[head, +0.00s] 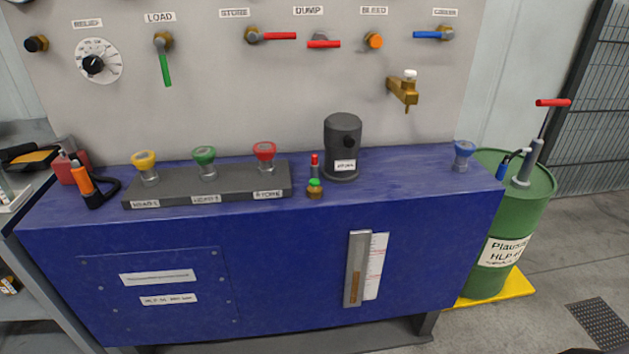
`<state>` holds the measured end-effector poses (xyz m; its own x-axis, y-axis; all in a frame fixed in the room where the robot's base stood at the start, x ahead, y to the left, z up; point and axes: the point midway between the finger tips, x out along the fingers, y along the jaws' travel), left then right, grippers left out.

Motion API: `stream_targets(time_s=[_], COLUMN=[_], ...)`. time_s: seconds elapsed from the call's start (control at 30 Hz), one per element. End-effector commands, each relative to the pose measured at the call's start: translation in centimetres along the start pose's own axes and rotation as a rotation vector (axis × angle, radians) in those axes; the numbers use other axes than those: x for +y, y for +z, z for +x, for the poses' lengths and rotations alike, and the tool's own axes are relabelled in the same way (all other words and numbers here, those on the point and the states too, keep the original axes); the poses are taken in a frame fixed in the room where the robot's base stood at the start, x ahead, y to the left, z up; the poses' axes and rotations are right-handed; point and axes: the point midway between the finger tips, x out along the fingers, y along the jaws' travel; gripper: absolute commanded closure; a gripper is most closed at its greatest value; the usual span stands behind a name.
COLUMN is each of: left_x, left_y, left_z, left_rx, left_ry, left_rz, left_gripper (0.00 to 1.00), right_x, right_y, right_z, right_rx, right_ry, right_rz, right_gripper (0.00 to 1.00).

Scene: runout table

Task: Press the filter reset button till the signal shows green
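A dark cylindrical housing (342,140) with a small white label, probably the filter, stands on the blue bench top. The label is too small to read. Just left of it is a small upright post with a red top (315,160), which may be the signal. In front of that post sits a small brass fitting with a green cap (315,188). I cannot tell for certain which of these is the reset button. Neither of my grippers is in view.
A blue knob (464,150) stands at the bench's right end. Valves and a brass tap (404,90) line the panel behind. A green drum (520,215) stands right. The bench (420,200) has clear room right of the housing.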

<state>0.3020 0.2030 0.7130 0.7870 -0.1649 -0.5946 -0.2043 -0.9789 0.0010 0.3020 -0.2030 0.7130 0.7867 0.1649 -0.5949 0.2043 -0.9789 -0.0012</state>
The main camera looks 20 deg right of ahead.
Motion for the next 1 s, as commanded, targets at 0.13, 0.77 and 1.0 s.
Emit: stream_targets(time_s=[0.13, 0.77, 1.0], left_x=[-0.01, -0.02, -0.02], left_y=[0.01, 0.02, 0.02], left_z=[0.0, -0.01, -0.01], left_rx=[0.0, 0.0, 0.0], left_ry=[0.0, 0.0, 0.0], left_rz=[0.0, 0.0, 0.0], left_gripper=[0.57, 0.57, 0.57], right_x=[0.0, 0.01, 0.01], right_y=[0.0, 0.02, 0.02], right_z=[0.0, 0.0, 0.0], right_rx=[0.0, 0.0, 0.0], right_ry=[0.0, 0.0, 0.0], right_rz=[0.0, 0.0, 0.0], right_gripper=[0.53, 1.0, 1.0])
